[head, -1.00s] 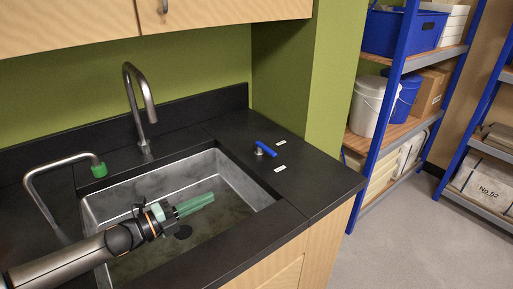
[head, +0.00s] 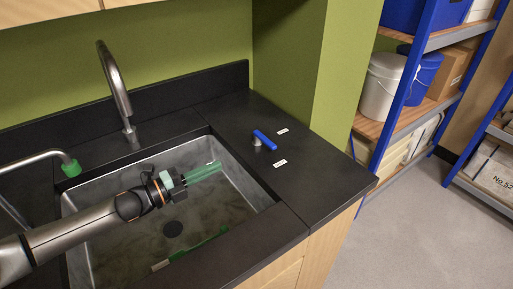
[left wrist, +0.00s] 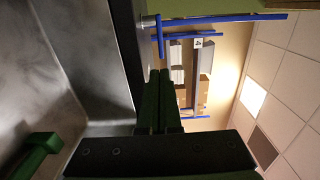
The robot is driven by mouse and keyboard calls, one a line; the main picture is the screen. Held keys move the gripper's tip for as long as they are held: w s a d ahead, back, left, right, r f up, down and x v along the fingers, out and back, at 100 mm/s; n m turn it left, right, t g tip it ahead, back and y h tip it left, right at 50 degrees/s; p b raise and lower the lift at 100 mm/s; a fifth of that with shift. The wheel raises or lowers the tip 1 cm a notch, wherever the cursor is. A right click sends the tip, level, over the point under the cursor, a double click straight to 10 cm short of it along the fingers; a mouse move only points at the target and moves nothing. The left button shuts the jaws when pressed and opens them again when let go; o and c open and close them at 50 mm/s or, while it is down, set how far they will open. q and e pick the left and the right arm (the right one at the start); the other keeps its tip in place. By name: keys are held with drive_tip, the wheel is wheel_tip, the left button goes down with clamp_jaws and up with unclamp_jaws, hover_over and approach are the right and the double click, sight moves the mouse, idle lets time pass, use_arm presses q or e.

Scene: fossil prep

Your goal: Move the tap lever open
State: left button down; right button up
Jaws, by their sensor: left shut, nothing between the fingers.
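The tap lever (head: 264,139) is a short blue bar on a small metal post, on the black counter right of the sink. Two small white labels (head: 282,131) (head: 280,163) lie beside it. In the left wrist view a small blue piece on a metal post, likely the lever (left wrist: 159,35), shows beyond the fingertips. My left gripper (head: 219,167) is over the sink, left of and apart from the lever. Its green fingers are shut and empty; they also show in the left wrist view (left wrist: 159,74). My right gripper is not in view.
The steel sink (head: 246,184) holds a green object (head: 203,243) near its front wall. A tall curved faucet (head: 116,82) stands behind the sink, and a green-tipped pipe (head: 70,168) at left. A green wall corner (head: 318,90) rises behind the counter. Blue-framed shelves stand right.

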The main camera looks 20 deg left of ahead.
sight(269, 147)
use_arm(q)
drive_tip(key=b+x, duration=0.3)
drive_tip(key=x, duration=1)
drive_tip(key=shift+w+d, duration=0.15)
drive_tip(key=shift+w, duration=0.05)
drive_tip(key=shift+w+d, duration=0.1)
drive_tip(key=shift+w, duration=0.05)
drive_tip(key=shift+w+d, duration=0.15)
drive_tip(key=shift+d, duration=0.25)
drive_tip(key=shift+w+d, duration=0.45)
drive_tip(key=shift+d, duration=0.4)
drive_tip(key=shift+x, duration=0.85)
drive_tip(key=shift+d, duration=0.15)
